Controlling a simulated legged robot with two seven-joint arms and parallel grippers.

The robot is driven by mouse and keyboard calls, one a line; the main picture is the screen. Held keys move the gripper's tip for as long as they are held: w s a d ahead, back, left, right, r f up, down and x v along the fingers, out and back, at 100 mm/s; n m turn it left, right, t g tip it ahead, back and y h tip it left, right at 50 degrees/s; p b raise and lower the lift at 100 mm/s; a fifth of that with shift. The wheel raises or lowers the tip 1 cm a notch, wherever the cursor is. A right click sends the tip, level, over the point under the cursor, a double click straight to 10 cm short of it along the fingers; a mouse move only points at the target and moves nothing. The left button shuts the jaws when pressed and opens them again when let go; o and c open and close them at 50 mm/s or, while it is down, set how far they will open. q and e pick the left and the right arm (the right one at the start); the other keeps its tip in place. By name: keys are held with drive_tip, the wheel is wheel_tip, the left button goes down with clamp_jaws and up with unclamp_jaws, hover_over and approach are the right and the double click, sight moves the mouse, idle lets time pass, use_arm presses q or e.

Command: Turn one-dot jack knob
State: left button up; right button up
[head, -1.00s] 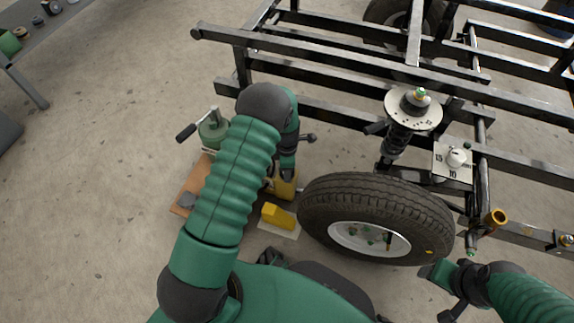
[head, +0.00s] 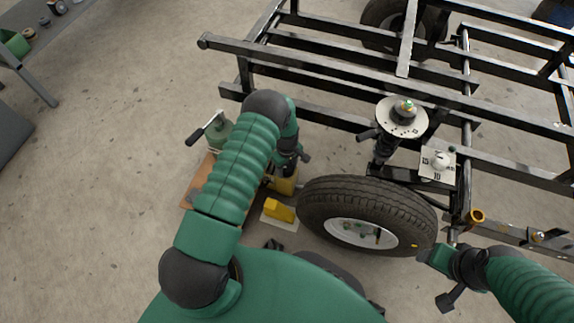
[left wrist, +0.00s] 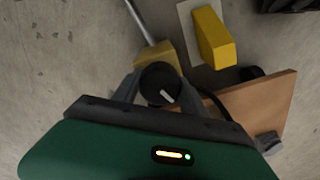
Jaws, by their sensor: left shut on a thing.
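My left gripper (head: 287,168) points down at the jack beside the tyre. In the left wrist view its fingers close around a black round knob (left wrist: 160,84) with one white mark on its top. The knob sits in front of a yellow block-like part with a grey rod. The green jack body (head: 218,131) with a black-ended handle shows left of my forearm, over a wooden board (head: 197,184). My forearm hides much of the jack. My right gripper (head: 440,257) is at the tyre's right edge; its finger opening is unclear.
A yellow wedge (head: 279,210) lies on a pale plate beside the tyre (head: 368,202). The black frame (head: 340,78) spans the upper right, with a round dial plate (head: 402,118) and a square dial (head: 437,164). A grey table (head: 40,75) stands upper left.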

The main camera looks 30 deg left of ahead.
use_arm(q)
drive_tip(key=m+p, duration=0.1)
drive_tip(key=m, duration=0.3)
drive_tip(key=shift+r+m+p, duration=0.1)
drive_tip(key=shift+m+p, duration=0.2)
drive_tip(key=shift+p, duration=0.05)
drive_tip(key=m+p, duration=0.1)
drive_tip(key=m, duration=0.9)
drive_tip(key=shift+m+p, duration=0.4)
drive_tip(key=m, duration=0.4)
drive_tip(key=shift+m, duration=0.4)
drive_tip(key=o, duration=1.4)
drive_tip(key=shift+c, duration=0.2)
